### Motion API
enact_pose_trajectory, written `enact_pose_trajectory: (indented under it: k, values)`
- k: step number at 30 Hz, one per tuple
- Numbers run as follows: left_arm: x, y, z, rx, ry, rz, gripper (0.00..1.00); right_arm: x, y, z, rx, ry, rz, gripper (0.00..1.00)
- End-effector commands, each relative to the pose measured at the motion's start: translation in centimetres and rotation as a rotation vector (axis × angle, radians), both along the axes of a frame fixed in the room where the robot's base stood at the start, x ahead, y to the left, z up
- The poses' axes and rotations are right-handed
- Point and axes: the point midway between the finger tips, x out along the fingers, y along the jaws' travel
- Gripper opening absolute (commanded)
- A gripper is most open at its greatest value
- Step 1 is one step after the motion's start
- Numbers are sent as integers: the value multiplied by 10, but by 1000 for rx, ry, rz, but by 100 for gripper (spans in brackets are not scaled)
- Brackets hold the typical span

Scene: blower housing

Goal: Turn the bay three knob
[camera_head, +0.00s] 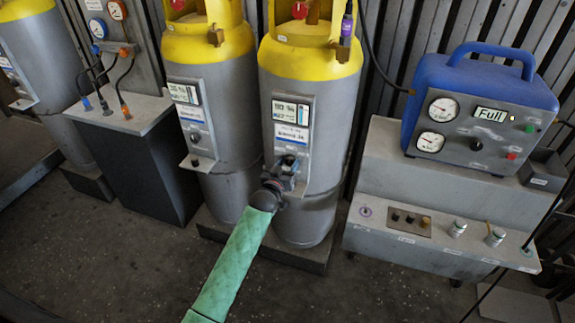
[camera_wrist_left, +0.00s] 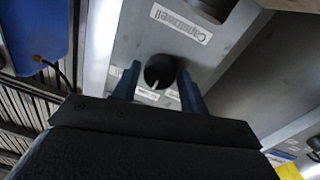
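The right-hand grey cylinder with a yellow top (camera_head: 322,125) carries a grey panel with a display (camera_head: 291,110). My left gripper (camera_head: 284,180) is at the lower part of this panel and hides its knob in the head view. In the left wrist view, a round black knob (camera_wrist_left: 160,69) with a white pointer mark sits between the two blue-grey fingers of my left gripper (camera_wrist_left: 158,82). The fingers are apart, one on each side of the knob; I cannot tell whether they touch it. My right gripper is not in view.
A similar cylinder (camera_head: 205,100) with its own panel and small knob (camera_head: 195,162) stands to the left. A grey bench (camera_head: 375,165) with a blue gauge unit (camera_head: 480,95) stands at the right. Dark floor (camera_head: 110,260) is open in front.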

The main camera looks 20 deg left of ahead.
Motion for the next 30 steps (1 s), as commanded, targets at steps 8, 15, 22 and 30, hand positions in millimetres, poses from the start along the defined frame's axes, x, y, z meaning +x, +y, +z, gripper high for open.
enact_pose_trajectory:
  k: [8,15,22,30]
  values:
    - [0,0,0,2,0,0,12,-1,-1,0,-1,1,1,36]
    - [0,0,1,50,-2,0,12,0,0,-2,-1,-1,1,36]
    - [0,0,2,193,-7,0,12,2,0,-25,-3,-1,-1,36]
    - [0,0,3,443,-16,0,12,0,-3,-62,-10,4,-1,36]
